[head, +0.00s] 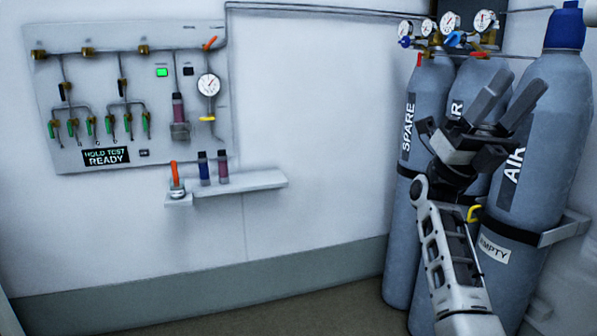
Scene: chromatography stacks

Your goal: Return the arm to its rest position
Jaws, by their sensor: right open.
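My right arm comes up from the lower right in the head view, white with dark parts. Its gripper (506,102) is open and empty, with its two dark fingers spread and pointing up and to the right. It shows in front of the grey gas cylinders and overlaps the middle one and the AIR cylinder (556,112). I cannot tell how far it is from them. My left gripper is not in view.
A SPARE cylinder (401,225) stands left of the arm, with gauges (450,22) above. A wall panel (120,40) with valves, a gauge and a HOLD TEST READY sign hangs left. Below it a small shelf (255,182) juts out. The wall between is bare.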

